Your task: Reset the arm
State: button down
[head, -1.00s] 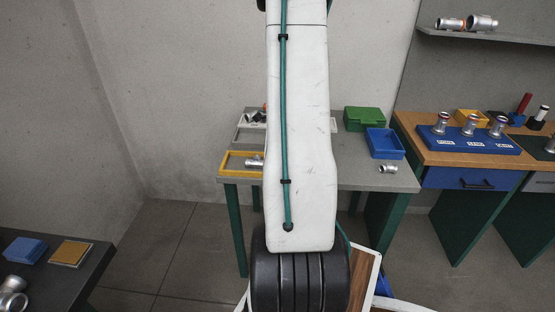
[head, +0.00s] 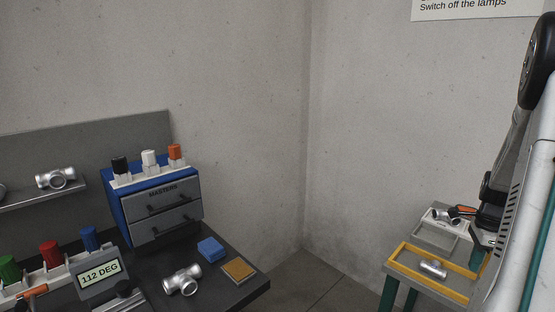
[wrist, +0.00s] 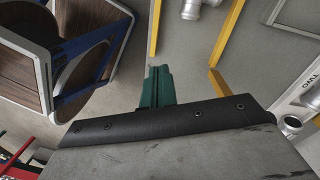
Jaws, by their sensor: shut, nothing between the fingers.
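A yellow-rimmed tray (head: 400,273) holds a silver casting (head: 433,268); a white tray (head: 436,232) lies behind it. On the left dark bench stand a blue drawer cabinet (head: 113,203), a blue block (head: 211,249), an orange-topped pad (head: 239,270) and another casting (head: 182,280).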

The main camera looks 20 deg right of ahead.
jog(key=a+r+n, duration=0.5)
jog(key=a+n, duration=0.1)
jog(key=a, duration=0.4)
jog(key=a+r+n, duration=0.5)
jog(key=a+n, duration=0.2)
jog(key=a, duration=0.3)
jog(key=a+r+n, duration=0.4)
jog(key=a+n, duration=0.2)
jog(key=a, duration=0.4)
jog(key=s+a+r+n+t, duration=0.1)
jog(key=s+a+r+n, duration=0.1)
jog(key=a, duration=0.5)
jog(key=s+a+r+n+t+h, duration=0.1)
jog(key=s+a+r+n, duration=0.1)
jog(key=s+a+n, duration=0.2)
jog(key=a+n, duration=0.2)
jog(key=a, duration=0.1)
jog(key=shift+r, duration=0.35)
jog(key=shift+d, duration=0.1)
